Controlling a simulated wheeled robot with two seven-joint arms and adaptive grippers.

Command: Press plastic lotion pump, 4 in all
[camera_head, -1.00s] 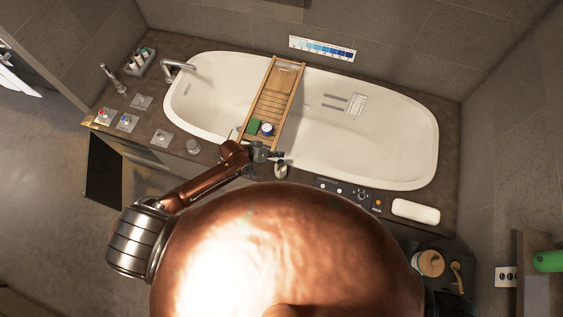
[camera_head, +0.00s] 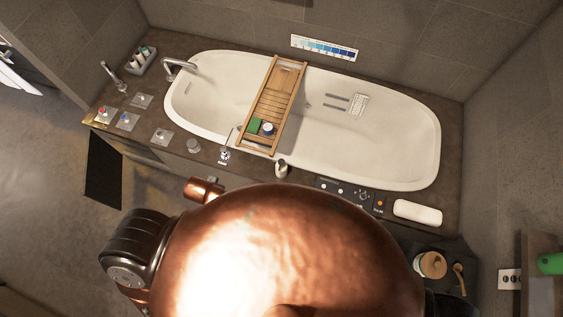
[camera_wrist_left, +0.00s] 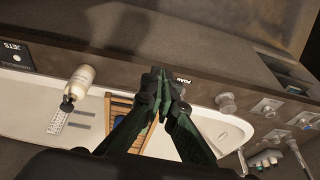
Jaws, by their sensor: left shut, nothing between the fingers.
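The lotion bottle (camera_head: 281,169) stands upright on the near rim of the tub, just right of the wooden tray's near end. In the left wrist view the bottle (camera_wrist_left: 81,80) is pale with a label and a black pump top, at the left. The fingers of my left gripper (camera_wrist_left: 160,82) are shut and empty, to the right of the bottle and apart from it. In the head view only part of my left arm shows; its gripper cannot be made out. My right gripper is in neither view.
The wooden tray (camera_head: 285,78) spans the white bathtub (camera_head: 395,117). A chrome fitting (camera_head: 224,155) stands left of the bottle. A dark control panel (camera_head: 350,194) and a rolled white towel (camera_head: 417,212) lie to the right. Several knobs line the left rim.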

